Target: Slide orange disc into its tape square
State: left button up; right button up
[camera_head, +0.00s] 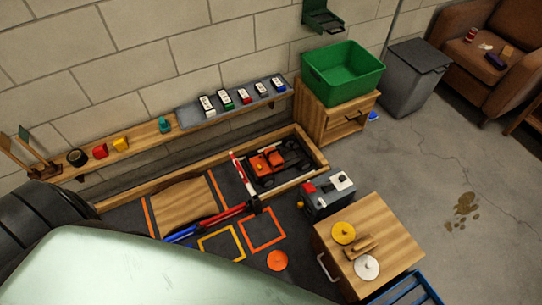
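The orange disc (277,261) lies flat on the dark floor mat, with a small knob on top. The orange tape square (278,240) is just above and to the left of it in the picture. The disc is outside the square, with a small gap between them. The inside of the square looks empty. A yellow tape square (240,254) lies to the left of the orange one, its lower part close to the pale surface in front. I see neither of my grippers.
A red and blue bar (222,215) lies by the squares. A grey-red box (327,194) stands to the right. A wooden cabinet (395,228) at right holds a yellow disc (344,232) and a white disc (366,267). An orange car (267,162) sits in a wooden-edged bay behind.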

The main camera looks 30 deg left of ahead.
aim_at(277, 260)
jog(key=k+j+u, duration=0.1)
jog(key=k, duration=0.3)
jog(key=k+j+u, duration=0.1)
jog(key=k, duration=0.3)
jog(key=k+j+u, duration=0.1)
jog(key=k, duration=0.3)
